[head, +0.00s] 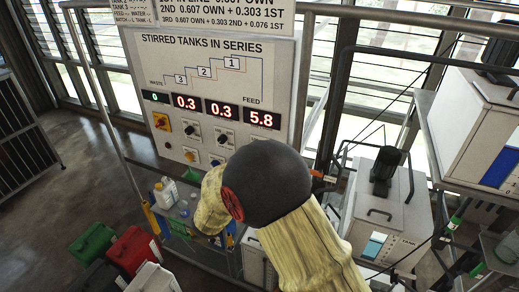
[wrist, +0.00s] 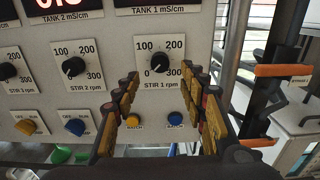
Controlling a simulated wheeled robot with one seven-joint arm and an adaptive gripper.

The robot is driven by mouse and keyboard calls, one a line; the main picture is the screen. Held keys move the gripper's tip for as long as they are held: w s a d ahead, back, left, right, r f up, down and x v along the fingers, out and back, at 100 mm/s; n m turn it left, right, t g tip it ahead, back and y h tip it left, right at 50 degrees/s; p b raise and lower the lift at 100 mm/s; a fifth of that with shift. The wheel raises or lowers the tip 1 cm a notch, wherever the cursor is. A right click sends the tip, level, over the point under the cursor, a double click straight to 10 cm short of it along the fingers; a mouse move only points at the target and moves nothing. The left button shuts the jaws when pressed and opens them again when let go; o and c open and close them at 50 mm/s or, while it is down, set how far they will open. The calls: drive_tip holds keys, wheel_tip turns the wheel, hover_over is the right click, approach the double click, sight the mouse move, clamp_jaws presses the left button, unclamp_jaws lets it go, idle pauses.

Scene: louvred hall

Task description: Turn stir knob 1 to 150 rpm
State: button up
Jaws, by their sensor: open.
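Stir knob 1 (wrist: 160,63) is a round black knob on a white plate marked 0, 100, 200, 300 and "STIR 1 rpm". Its pointer seems to aim to the lower left, near 0, but is too small to read surely. My gripper (wrist: 159,75) is open in the wrist view, its yellow-padded fingers on either side of the knob's plate. The knob sits between the fingertips in the picture; whether they touch it, I cannot tell. In the head view my arm hides the gripper and stir knob 1.
Stir knob 2 (wrist: 73,67) is to the left. The panel (head: 205,75) shows red readouts. Bottles (head: 165,192) stand under it; a red can (head: 133,249) is on the floor. A tank (head: 385,215) stands right.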

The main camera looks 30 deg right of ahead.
drive_tip(key=x, duration=0.6)
drive_tip(key=shift+w+d, duration=0.25)
drive_tip(key=shift+d, duration=0.05)
drive_tip(key=shift+d, duration=0.1)
drive_tip(key=shift+w+d, duration=0.15)
drive_tip(key=shift+w, duration=0.05)
drive_tip(key=shift+c, duration=0.6)
clamp_jaws()
idle(0.3)
